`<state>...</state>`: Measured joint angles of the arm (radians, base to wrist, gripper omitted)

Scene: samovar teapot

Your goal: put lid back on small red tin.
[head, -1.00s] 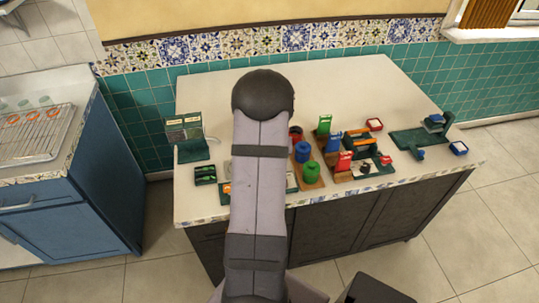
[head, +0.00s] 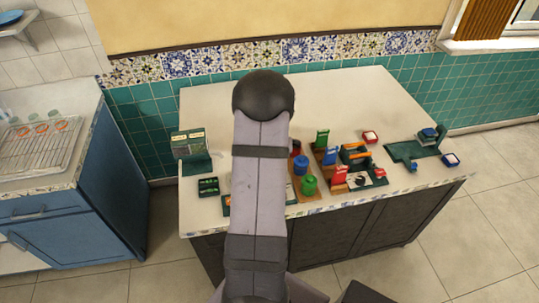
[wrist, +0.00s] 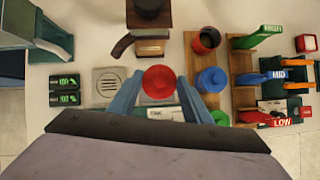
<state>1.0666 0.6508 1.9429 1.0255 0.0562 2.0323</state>
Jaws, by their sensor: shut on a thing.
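My gripper (wrist: 161,88) is shut on a round red lid (wrist: 159,82), seen from above between its two blue fingers in the wrist view. The small red tin (wrist: 205,41) stands open, its dark inside showing, up and to the right of the held lid. The tin partly shows beside my arm in the head view (head: 296,147). A blue tin (wrist: 212,80) and a green tin (wrist: 218,118) stand in line with it, both with knobbed lids on. My gripper and the held lid are hidden behind my arm in the head view.
A wooden block with a dark spout (wrist: 151,42) stands ahead of the lid. A metal drip grate (wrist: 108,84) and a dark double display (wrist: 64,91) lie to the left. Green, blue and red levers (wrist: 270,77) stand right of the tins. The counter's back (head: 340,95) is clear.

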